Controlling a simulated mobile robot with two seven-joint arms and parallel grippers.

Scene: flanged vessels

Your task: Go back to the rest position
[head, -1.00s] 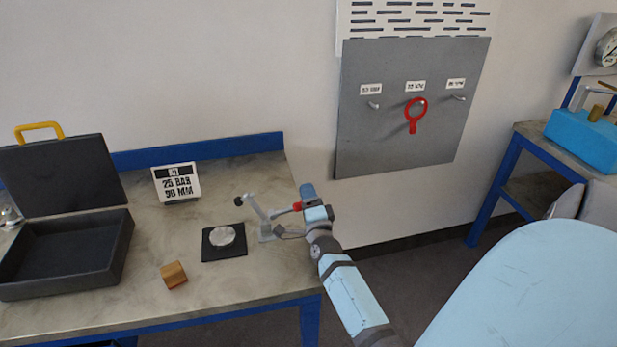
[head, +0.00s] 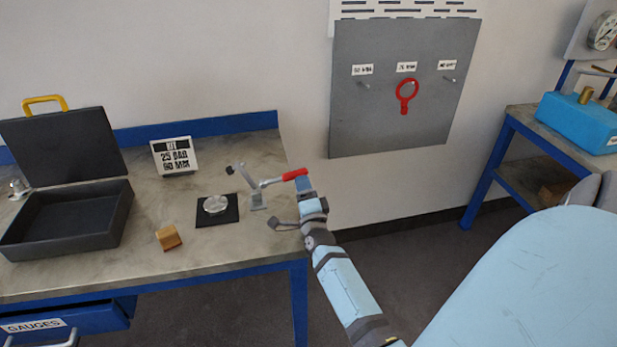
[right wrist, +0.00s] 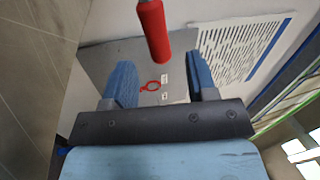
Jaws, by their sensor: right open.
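My right gripper (head: 292,207) is open and empty at the right end of the workbench. It is just below and nearer to me than the red handle (head: 295,174) of a grey lever clamp (head: 257,190). In the right wrist view its two blue fingers (right wrist: 161,72) are spread, and the red handle (right wrist: 153,30) shows between and beyond their tips, with no visible contact. A flat silver disc (head: 215,204) lies on a black square pad (head: 230,217) left of the clamp. My left gripper is not in view.
The workbench (head: 120,278) holds an open black case (head: 75,235), a "25 BAR" sign (head: 175,157) and a small wooden block (head: 168,238). A grey board (head: 390,115) with a red ring tool (head: 406,95) hangs behind. A second bench with a blue box (head: 575,125) stands right.

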